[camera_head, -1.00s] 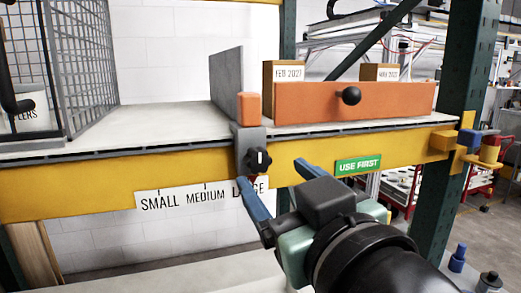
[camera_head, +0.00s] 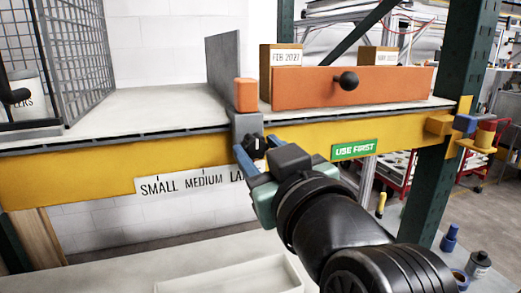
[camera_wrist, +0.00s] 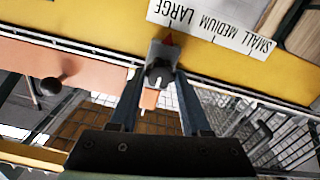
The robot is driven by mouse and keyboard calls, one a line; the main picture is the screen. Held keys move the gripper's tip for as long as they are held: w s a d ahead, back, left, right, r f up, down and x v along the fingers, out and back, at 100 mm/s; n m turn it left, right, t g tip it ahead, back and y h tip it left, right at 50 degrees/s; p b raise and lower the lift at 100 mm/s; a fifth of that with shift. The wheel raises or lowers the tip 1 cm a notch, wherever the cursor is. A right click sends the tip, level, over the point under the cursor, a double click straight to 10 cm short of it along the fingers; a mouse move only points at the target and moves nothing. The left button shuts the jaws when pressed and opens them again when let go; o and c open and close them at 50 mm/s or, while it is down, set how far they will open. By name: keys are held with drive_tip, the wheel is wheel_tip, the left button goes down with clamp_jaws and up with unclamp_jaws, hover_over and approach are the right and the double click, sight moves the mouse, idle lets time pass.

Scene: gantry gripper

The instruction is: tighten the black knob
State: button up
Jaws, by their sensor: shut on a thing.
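The black knob (camera_head: 257,147) sits on the front of a grey clamp (camera_head: 246,122) with an orange top, fixed at the yellow shelf beam. My gripper (camera_head: 258,152) has reached the knob, with a blue finger on each side of it. In the wrist view the knob (camera_wrist: 158,74) lies between the two fingertips, and my gripper (camera_wrist: 158,85) is shut on it. A small red pointer (camera_wrist: 168,39) shows just beyond the clamp, towards the label strip. The fingers and wrist partly hide the knob in the head view.
A label strip (camera_head: 190,184) reading SMALL MEDIUM LARGE is on the yellow beam (camera_head: 80,176). A grey upright divider (camera_head: 224,72) stands above the clamp. An orange bin front (camera_head: 310,88) with a black ball knob is to its right. A wire basket (camera_head: 82,60) is at left.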

clamp_jaws()
